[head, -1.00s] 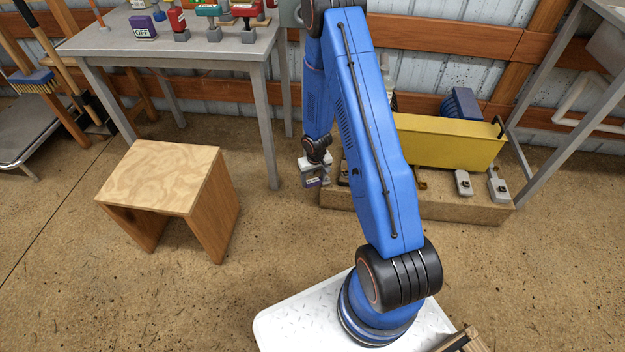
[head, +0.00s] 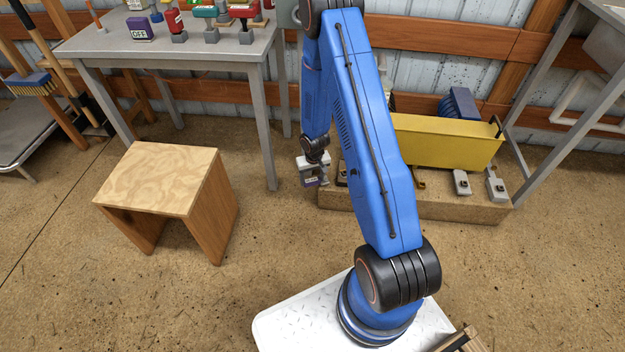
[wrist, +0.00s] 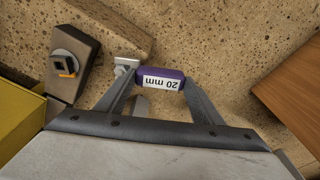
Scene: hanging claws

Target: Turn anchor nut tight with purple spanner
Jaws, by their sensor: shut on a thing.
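My gripper (wrist: 158,84) is shut on the purple block, one finger on each side. In the head view my gripper (head: 313,165) hangs low at the left end of the concrete base, with the purple spanner (head: 311,182) under it. Whether the grey end touches anything is unclear.
A yellow machine (head: 445,142) stands on the concrete base (head: 400,207), with several anchor plates along its front. A wooden stool (head: 165,180) stands on the left. A grey table (head: 180,48) behind holds several coloured blocks. The floor between stool and base is clear.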

